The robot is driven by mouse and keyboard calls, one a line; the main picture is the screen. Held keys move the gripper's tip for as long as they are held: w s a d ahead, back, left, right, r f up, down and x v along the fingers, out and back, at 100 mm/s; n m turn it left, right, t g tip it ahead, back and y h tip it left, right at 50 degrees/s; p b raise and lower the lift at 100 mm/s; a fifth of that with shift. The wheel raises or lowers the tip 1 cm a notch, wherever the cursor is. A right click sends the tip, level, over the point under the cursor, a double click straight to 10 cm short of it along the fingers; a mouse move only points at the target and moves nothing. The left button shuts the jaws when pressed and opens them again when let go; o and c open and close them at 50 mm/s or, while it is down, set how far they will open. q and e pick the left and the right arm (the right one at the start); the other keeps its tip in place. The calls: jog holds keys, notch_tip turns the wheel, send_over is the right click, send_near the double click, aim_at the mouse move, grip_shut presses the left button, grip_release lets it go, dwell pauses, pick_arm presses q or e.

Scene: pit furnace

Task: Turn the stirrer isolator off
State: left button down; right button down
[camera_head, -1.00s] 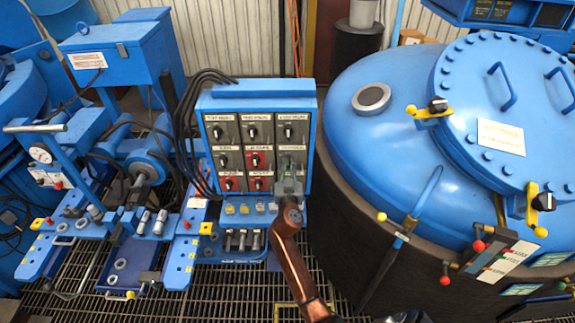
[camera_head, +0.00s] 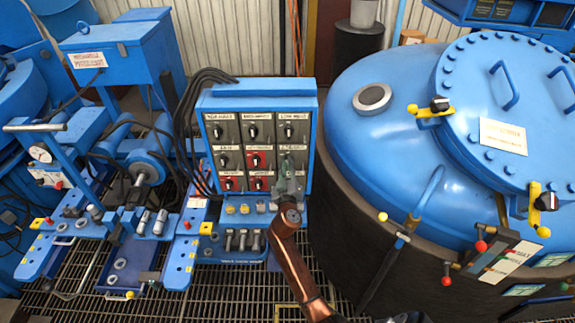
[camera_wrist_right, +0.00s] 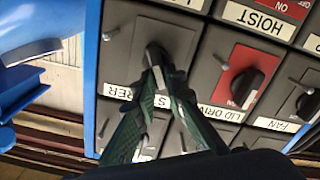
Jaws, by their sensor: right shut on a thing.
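The stirrer isolator is a dark rotary knob (camera_wrist_right: 155,55) on a grey plate, with a white label (camera_wrist_right: 116,90) partly hidden so that only its end, "RER", reads. My right gripper (camera_wrist_right: 157,76) is shut on this knob in the right wrist view, its green-grey fingertips at the knob's near end. In the head view the right gripper (camera_head: 289,166) is at the right column of the blue switch panel (camera_head: 313,140) and covers the knob there. The knob's on and off marks are hidden. My left gripper is not in view.
Beside the stirrer plate is a red lid drive switch (camera_wrist_right: 245,78), with a fan switch (camera_wrist_right: 305,103) beyond it. A large blue furnace vessel (camera_head: 400,150) stands close to the right of the panel. Black cables (camera_head: 185,130) hang at its left. Blue machinery fills the left.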

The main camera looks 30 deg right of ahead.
jog(key=shift+w+a+f+n+p, duration=0.15)
jog(key=shift+n+p, duration=0.25)
jog(key=shift+n, duration=1.6)
jog(key=shift+a+f+n+p, duration=0.1)
jog(key=shift+f+n+p, duration=0.25)
jog(key=shift+n, duration=1.65)
jog(key=shift+w+a+f+n+p, duration=0.15)
jog(key=shift+n+p, duration=0.25)
jog(key=shift+n, duration=1.6)
jog(key=shift+s, duration=0.1)
jog(key=c, duration=2)
grip_release()
jog(key=shift+d, duration=0.1)
jog(key=shift+o, duration=0.2)
jog(key=v, duration=1.2)
jog(key=shift+f, duration=0.1)
